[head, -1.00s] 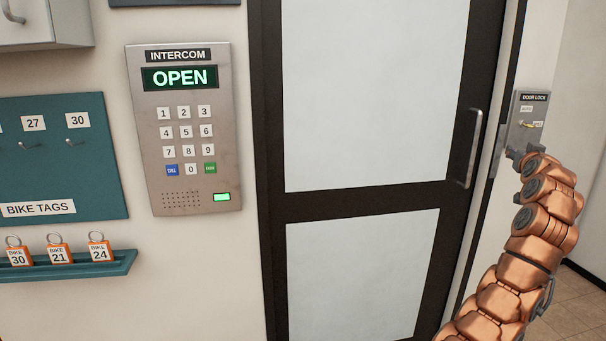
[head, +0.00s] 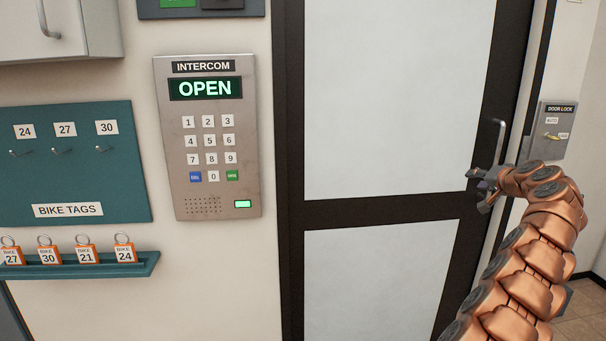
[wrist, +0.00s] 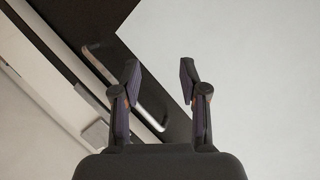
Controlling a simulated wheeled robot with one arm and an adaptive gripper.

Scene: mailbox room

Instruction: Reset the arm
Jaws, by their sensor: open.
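My gripper (head: 480,187) is in front of the door near its handle in the head view. In the wrist view my gripper (wrist: 160,80) has its two fingers apart with nothing between them. The bar handle (head: 500,140) of the door stands just beyond it; in the wrist view the handle (wrist: 148,105) lies behind the left finger. I cannot tell from these views whether they touch. My copper-coloured arm rises from the bottom right and bends left at the top.
A closed-looking door (head: 390,90) with pale panels fills the middle. The door lock box (head: 556,130) is on the wall to the right. The intercom (head: 213,135) reads OPEN. A bike tags board (head: 75,175) and a shelf (head: 140,265) with several orange tags are at left.

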